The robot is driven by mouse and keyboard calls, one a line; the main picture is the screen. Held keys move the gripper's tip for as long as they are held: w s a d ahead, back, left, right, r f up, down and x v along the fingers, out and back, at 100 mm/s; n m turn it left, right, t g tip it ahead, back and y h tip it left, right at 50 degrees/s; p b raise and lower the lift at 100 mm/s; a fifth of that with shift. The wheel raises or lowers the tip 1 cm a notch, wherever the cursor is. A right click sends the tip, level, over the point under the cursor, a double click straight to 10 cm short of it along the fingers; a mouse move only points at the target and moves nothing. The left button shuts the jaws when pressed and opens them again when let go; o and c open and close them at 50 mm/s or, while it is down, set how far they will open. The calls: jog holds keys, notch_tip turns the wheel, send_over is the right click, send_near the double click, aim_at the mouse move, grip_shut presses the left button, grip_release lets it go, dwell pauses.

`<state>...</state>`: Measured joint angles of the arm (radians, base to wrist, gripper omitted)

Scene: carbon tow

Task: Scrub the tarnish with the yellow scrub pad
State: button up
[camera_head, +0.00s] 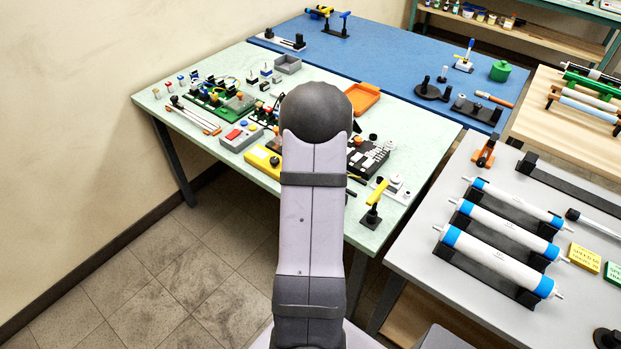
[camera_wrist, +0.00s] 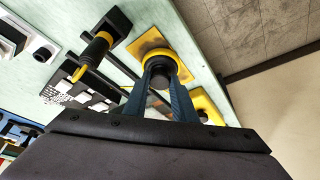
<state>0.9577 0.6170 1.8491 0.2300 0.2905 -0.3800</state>
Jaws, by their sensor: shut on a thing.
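In the wrist view my gripper (camera_wrist: 163,70) is shut on the dark knob of a round yellow pad (camera_wrist: 183,70), which looks like the yellow scrub pad. The pad is over a square, mottled yellow-brown metal plate (camera_wrist: 150,38) on the pale green table. I take its brownish patches for the tarnish; the fingers and pad hide part of the plate. I cannot tell whether the pad touches it. In the head view my arm hides the gripper, pad and plate.
A black stand with a yellow-and-black tool (camera_wrist: 95,50) is left of the plate in the wrist view. A black panel with white blocks (camera_head: 369,157) and a yellow box (camera_head: 262,161) are close by. The pale green table (camera_head: 225,178) is crowded with small items.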

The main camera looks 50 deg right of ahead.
jog(key=shift+s+a+f+b, duration=0.1)
jog(key=shift+s+f+b, duration=0.1)
jog(key=shift+s+b, duration=0.3)
jog(key=shift+s+a+f+b, duration=0.15)
jog(key=shift+s+b, duration=0.1)
jog(key=shift+s, duration=0.45)
jog(key=shift+s+r+b, duration=0.15)
jog(key=shift+s+b, duration=0.3)
jog(key=shift+s, duration=0.35)
jog(key=shift+w+r+p, duration=0.25)
jog(key=shift+w+p, duration=0.2)
jog(key=shift+p, duration=0.05)
jog(key=w+p, duration=0.2)
jog(key=w, duration=0.1)
jog(key=shift+d+r, duration=0.1)
jog(key=shift+d, duration=0.05)
jog(key=shift+w, duration=0.45)
jog(key=shift+w, duration=0.1)
jog(key=shift+w+f+p, duration=0.2)
jog(key=shift+w+p, duration=0.8)
jog(key=shift+w, duration=0.8)
